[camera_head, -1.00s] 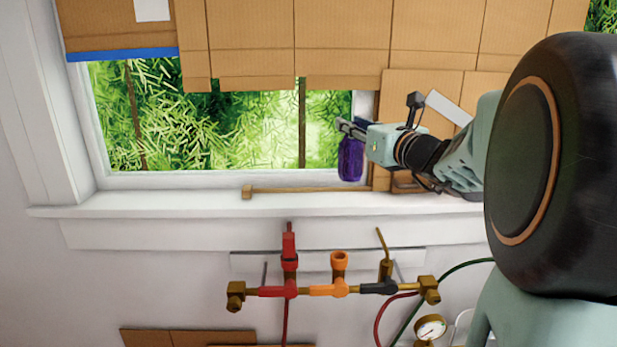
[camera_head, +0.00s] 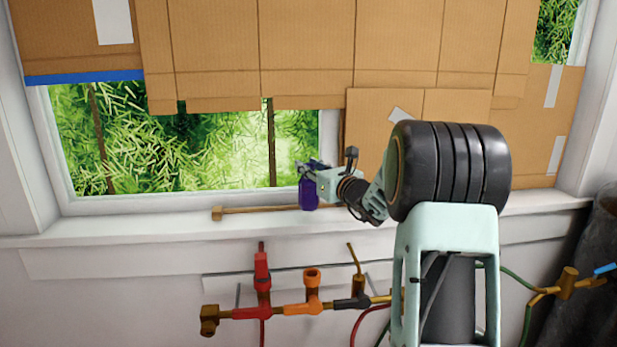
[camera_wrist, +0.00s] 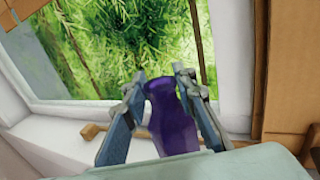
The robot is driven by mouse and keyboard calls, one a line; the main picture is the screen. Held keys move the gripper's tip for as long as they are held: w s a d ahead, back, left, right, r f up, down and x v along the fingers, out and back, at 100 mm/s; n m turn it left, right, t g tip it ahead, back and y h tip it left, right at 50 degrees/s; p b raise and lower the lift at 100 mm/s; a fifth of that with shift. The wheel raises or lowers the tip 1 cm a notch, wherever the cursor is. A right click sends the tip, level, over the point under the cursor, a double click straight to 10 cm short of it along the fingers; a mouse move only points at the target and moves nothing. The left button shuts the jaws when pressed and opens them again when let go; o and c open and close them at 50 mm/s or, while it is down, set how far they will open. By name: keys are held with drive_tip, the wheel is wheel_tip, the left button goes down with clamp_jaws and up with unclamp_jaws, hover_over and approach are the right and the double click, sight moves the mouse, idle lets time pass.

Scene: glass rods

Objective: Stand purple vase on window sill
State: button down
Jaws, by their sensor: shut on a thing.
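I cannot tell whether the base touches the sill.
A wooden stick (camera_head: 265,210) with a block end lies along the sill. Cardboard sheets (camera_head: 300,45) cover the upper and right window. Below the sill are coloured pipe valves (camera_head: 312,290). The sill's left part is clear.

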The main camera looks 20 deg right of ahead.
drive_tip(key=f, duration=0.3)
drive_tip(key=shift+w+f, duration=0.15)
drive_tip(key=shift+w, duration=0.05)
drive_tip(key=c, duration=2)
unclamp_jaws()
drive_tip(key=shift+f, duration=0.15)
drive_tip(key=shift+c, duration=0.2)
drive_tip(key=o, duration=0.5)
drive_tip(key=shift+s, duration=0.1)
drive_tip(key=shift+c, duration=0.2)
drive_tip(key=shift+r, duration=0.2)
drive_tip(key=shift+s+d+f, duration=0.1)
drive_tip(key=shift+s+d, duration=0.05)
drive_tip(key=shift+s, duration=0.15)
drive_tip(key=s+d+b, duration=0.2)
drive_tip(key=s, duration=0.9)
